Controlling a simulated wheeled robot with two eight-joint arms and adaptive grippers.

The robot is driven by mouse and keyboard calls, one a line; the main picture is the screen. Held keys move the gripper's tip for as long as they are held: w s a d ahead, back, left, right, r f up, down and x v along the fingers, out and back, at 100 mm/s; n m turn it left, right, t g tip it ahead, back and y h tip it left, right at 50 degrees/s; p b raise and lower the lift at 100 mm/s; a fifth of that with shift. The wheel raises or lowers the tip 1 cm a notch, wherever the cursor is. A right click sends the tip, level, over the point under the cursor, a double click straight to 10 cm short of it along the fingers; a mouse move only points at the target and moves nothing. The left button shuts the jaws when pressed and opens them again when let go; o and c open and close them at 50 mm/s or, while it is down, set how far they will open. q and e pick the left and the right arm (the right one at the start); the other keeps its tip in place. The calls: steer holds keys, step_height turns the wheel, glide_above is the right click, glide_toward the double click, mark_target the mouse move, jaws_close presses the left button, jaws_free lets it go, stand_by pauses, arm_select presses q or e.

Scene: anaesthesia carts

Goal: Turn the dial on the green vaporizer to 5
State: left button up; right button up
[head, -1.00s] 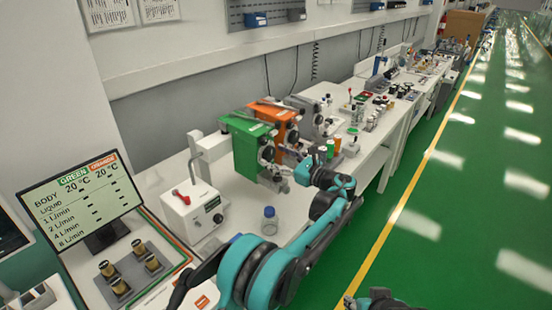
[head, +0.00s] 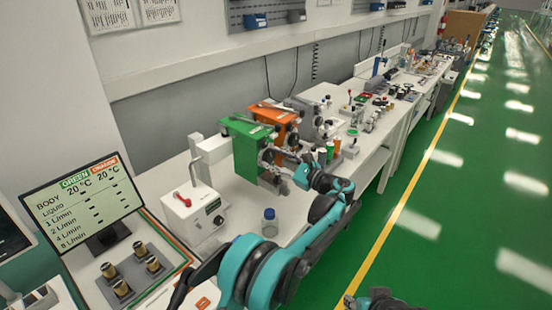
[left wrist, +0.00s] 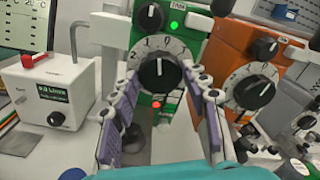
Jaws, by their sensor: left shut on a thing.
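The green vaporizer (head: 245,148) stands on the bench with its dial side toward my left gripper (head: 272,163). In the left wrist view its dial (left wrist: 158,74) is a black knob with a white line pointing up, in a white scale ring. The figures 2, 1 and 0 show along the ring's upper part. My left gripper (left wrist: 160,82) has its purple-padded fingers on either side of this dial, shut on it. A green light and a red light show above and below the dial. Of my right arm, at most a dark part shows at the head view's bottom edge.
The orange vaporizer (head: 275,122) stands close to the right of the green one, with its own dial (left wrist: 251,90). A white box with a red lever (head: 193,211) and a small bottle (head: 269,222) stand nearby. A monitor (head: 82,205) is at the left.

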arm_select(q)
steer(key=shift+n+p, duration=0.4)
steer(key=shift+n, duration=1.4)
steer(key=o, duration=1.2)
steer(key=shift+c, duration=0.2)
steer(key=v, duration=1.2)
steer(key=shift+s+a+f, duration=0.1)
